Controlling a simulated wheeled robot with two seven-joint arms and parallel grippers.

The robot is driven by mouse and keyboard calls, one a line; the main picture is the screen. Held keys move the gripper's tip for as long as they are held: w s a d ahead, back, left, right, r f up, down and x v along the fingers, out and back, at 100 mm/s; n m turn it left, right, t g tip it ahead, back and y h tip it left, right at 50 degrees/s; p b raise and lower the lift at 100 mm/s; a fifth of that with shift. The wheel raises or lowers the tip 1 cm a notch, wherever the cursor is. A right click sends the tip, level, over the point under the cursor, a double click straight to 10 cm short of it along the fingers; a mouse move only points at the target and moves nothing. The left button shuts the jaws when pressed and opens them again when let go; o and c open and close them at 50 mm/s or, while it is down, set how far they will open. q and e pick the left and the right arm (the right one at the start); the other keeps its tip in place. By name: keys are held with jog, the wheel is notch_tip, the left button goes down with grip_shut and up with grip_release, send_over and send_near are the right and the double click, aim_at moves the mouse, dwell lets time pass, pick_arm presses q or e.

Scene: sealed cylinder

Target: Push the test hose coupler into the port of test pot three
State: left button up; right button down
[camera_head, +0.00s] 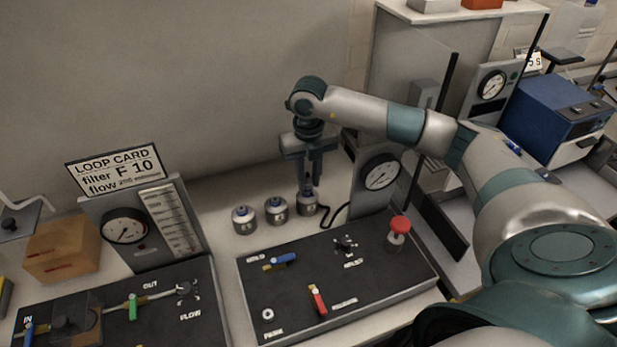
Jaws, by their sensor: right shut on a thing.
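Three small metal test pots stand in a row behind the black panel: a left one (244,221), a middle one (276,211) and a right one (306,206). No numbers on them are readable. My right gripper (307,183) points straight down over the right pot, shut on the test hose coupler (308,190). The coupler is small and mostly hidden between the fingers. It is at the pot's top; I cannot tell whether it sits in the port. My left gripper is out of view.
A black hose (338,212) curves beside the right pot towards the gauge box (381,172). The black valve panel (335,275) lies in front, with a red knob (400,224) at its right. A flow panel (140,225) stands left. Bare bench surrounds the left pot.

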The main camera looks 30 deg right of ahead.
jog(key=shift+f, duration=0.1)
jog(key=c, duration=1.4)
grip_release()
jog(key=shift+c, duration=0.2)
notch_tip(320, 180, up, 17)
jog(key=p, duration=0.8)
jog(key=shift+r, duration=0.2)
jog(key=shift+s, duration=0.1)
